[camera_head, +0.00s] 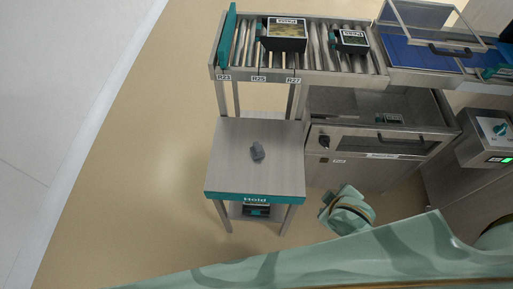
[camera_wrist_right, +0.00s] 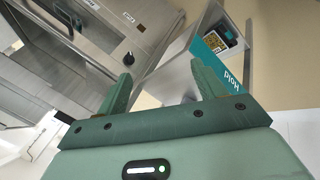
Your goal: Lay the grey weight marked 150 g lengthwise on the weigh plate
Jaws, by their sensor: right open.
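A small dark grey block (camera_head: 258,151), which looks like the weight, lies on the top of the small steel table labelled Hold (camera_head: 225,175). Its marking is too small to read. I cannot pick out the weigh plate for certain. My right gripper (camera_wrist_right: 165,82) is open in the right wrist view, with nothing between its two green fingers. It points towards the Hold table's teal edge (camera_wrist_right: 213,42) and the steel cabinet. In the head view a green part of my arm (camera_head: 346,210) is right of the table, apart from the block. My left gripper is not in view.
A roller conveyor (camera_head: 316,50) behind the table carries two dark trays, one larger (camera_head: 284,36) and one smaller (camera_head: 352,40). Right of it are a clear lid (camera_head: 425,22) and a steel cabinet (camera_head: 370,141) with a knob. The tabletop around the block is clear.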

